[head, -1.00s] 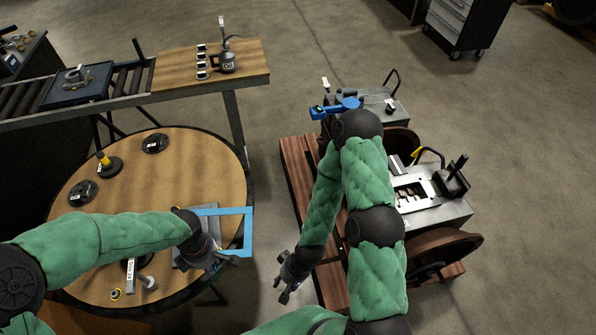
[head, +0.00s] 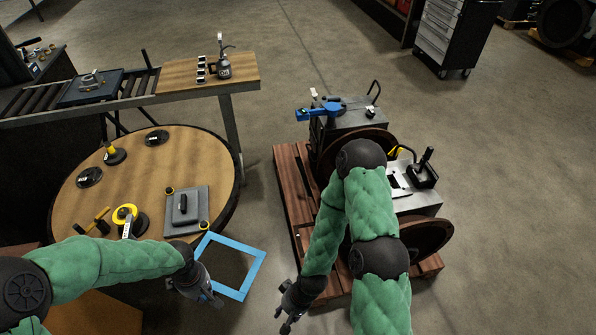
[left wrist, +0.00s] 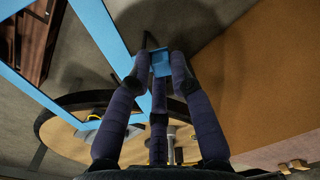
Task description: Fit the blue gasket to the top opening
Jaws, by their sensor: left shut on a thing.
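The blue gasket (head: 256,266) is a thin rectangular frame in the head view, held off the round table's front right edge above the floor. My left gripper (head: 213,297) is shut on its near left side. In the left wrist view, the dark fingers (left wrist: 160,75) close on a blue tab of the gasket (left wrist: 98,25). My right gripper (head: 287,312) hangs empty left of the pallet; its fingers are too small to judge. The engine (head: 418,203) stands on the pallet, and my right arm hides much of it. Its top opening (head: 397,186) shows only in part.
The round table (head: 215,150) holds a grey plate with a handle (head: 186,208), black discs and yellow-marked parts. A wooden pallet (head: 285,170) lies under the engine. A roller conveyor (head: 130,85) stands behind. Floor between table and pallet is clear.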

